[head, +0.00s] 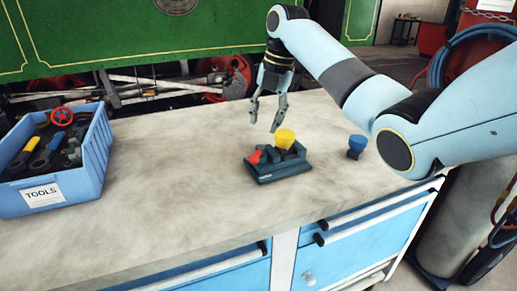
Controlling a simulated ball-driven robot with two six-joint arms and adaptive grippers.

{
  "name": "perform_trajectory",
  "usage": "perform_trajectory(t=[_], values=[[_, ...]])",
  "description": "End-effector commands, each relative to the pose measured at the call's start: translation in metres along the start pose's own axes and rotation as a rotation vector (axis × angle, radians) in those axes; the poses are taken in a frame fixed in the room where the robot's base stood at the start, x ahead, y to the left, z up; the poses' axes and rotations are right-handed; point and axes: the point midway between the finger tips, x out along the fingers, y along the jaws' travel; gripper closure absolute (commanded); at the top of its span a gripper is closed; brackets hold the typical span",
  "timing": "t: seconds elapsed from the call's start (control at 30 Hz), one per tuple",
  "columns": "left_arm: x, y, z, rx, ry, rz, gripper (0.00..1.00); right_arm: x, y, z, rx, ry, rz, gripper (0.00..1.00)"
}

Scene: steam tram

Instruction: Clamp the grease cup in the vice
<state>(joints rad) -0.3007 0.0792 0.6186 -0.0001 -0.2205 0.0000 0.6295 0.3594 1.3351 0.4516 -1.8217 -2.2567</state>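A small dark teal vice (285,172) with a red handle (255,157) stands on the workbench. A yellow cup-shaped piece (285,137), which looks like a grease cup, sits upright at the vice's jaws. Its lower end is hidden, and I cannot tell whether the jaws grip it. A similar blue cup (357,142) on a dark base stands on the bench to the right of the vice. My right gripper (264,125) points down above and behind the vice, a little left of the yellow cup. Its fingers are apart with nothing between them. My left gripper is out of view.
A blue bin (85,185) labelled TOOLS, full of tools, stands at the left of the bench (170,160). The bench top between bin and vice is clear. Drawers (360,225) are below the front edge. A green steam tram (100,35) stands behind.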

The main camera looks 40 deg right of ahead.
Motion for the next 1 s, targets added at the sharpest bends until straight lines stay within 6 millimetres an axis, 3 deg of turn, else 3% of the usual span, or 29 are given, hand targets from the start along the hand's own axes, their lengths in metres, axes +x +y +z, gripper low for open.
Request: perform_trajectory(t=[0.2, 0.43, 0.6, 0.87, 1.0], values=[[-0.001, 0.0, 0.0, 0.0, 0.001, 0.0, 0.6, 0.045, -0.001, -0.002, 0.002, 0.003, -0.003, 0.61], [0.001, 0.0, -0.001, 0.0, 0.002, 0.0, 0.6, 0.083, -0.001, -0.001, 0.003, 0.001, -0.002, 0.61], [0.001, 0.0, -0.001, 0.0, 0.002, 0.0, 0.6, 0.094, -0.001, -0.001, 0.002, -0.001, -0.002, 0.61], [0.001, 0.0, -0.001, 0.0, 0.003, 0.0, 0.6, 0.095, -0.001, -0.001, 0.002, -0.002, -0.001, 0.61], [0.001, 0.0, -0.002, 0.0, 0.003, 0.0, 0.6, 0.095, -0.001, -0.001, 0.002, -0.002, -0.001, 0.78]])
